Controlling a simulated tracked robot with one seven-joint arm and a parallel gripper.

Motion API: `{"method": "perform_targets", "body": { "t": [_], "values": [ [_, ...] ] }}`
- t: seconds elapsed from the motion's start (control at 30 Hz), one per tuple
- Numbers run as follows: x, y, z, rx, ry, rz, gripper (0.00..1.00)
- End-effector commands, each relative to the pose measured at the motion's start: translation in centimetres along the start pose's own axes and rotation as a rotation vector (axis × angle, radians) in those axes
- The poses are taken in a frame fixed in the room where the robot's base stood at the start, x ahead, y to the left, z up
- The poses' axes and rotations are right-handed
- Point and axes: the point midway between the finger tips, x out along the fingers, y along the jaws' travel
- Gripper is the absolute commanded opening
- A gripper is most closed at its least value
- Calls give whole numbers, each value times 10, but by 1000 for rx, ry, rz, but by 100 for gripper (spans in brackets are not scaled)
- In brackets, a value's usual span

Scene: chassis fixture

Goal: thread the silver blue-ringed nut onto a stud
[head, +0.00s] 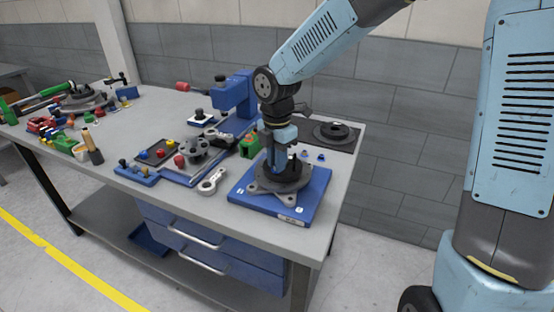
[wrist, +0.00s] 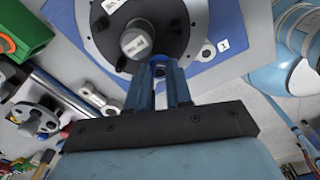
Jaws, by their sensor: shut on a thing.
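My gripper (wrist: 159,68) is shut at the dark hub in the wrist view, its blue fingers close together. In the head view my gripper (head: 279,172) points down over the fixture, and the held piece is hidden. The dark round hub (wrist: 163,20) has a labelled grey centre post (wrist: 137,41) just left of the fingertips. I cannot tell whether the held piece touches a stud.
The fixture stands on a blue base plate (head: 306,207) near the bench's right end. Small blue-ringed pieces (head: 320,157) lie behind it, near a dark disc (head: 332,131). A silver link (head: 212,181), a green block (head: 249,146) and a blue clamp stand (head: 236,94) are to the left.

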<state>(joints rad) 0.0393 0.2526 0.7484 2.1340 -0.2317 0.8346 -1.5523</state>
Motion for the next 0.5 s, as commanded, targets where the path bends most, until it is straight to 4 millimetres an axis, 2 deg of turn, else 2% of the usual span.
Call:
{"method": "perform_targets", "body": {
  "t": [0.33, 0.37, 0.5],
  "values": [
    [1, 0, -2, 55, 2, 0, 0],
    [1, 0, -2, 55, 1, 0, 22],
    [0, 0, -1, 54, 1, 0, 36]
  ]
}}
